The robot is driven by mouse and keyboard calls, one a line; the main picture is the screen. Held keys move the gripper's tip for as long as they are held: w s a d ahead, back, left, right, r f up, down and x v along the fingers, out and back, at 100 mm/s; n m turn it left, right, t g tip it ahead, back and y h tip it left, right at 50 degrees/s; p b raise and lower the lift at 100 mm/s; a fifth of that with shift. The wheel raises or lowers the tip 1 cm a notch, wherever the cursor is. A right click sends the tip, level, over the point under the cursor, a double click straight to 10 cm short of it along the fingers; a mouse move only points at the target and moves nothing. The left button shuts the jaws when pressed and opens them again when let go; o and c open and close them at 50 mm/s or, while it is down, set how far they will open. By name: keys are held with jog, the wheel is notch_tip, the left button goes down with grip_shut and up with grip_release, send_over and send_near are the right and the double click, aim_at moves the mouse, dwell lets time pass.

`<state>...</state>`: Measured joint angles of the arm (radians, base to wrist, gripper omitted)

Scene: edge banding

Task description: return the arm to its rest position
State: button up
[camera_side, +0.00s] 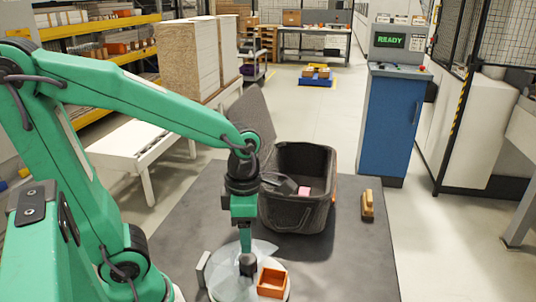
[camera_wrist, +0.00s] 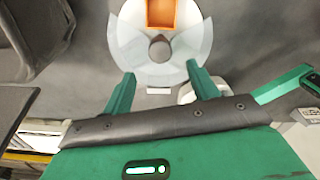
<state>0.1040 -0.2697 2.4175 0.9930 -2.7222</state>
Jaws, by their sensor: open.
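My gripper (camera_side: 248,262) points down over the round pale disc (camera_side: 222,284) on the grey table, its fingers just left of the orange open box in the side view. In the wrist view my gripper (camera_wrist: 160,76) is open, its two green fingers spread apart with nothing between them. The disc (camera_wrist: 125,45) lies beyond the fingertips, with a dark round centre. Whether the fingertips touch the disc I cannot tell. My arm is stretched out over the table.
The orange box (camera_side: 271,283) sits on the disc. A dark bin (camera_side: 290,212) with a pink piece (camera_side: 304,190) inside stands close behind my gripper. A wooden block (camera_side: 367,204) lies right of the bin. A blue cabinet (camera_side: 388,125) stands beyond. The table's right front is clear.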

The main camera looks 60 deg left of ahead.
jog(key=shift+r, duration=0.15)
dwell(0.3)
jog(key=m, duration=0.1)
jog(key=r+m, duration=0.1)
jog(key=m, duration=0.1)
jog(key=shift+a+t, duration=0.15)
jog(key=shift+t, duration=0.15)
notch_tip(320, 180, up, 7)
jog(key=s+a+m+t, duration=0.1)
jog(key=m+t, duration=0.4)
jog(key=m, duration=2.2)
jog(key=shift+s+a+r, duration=0.15)
jog(key=shift+a, duration=0.45)
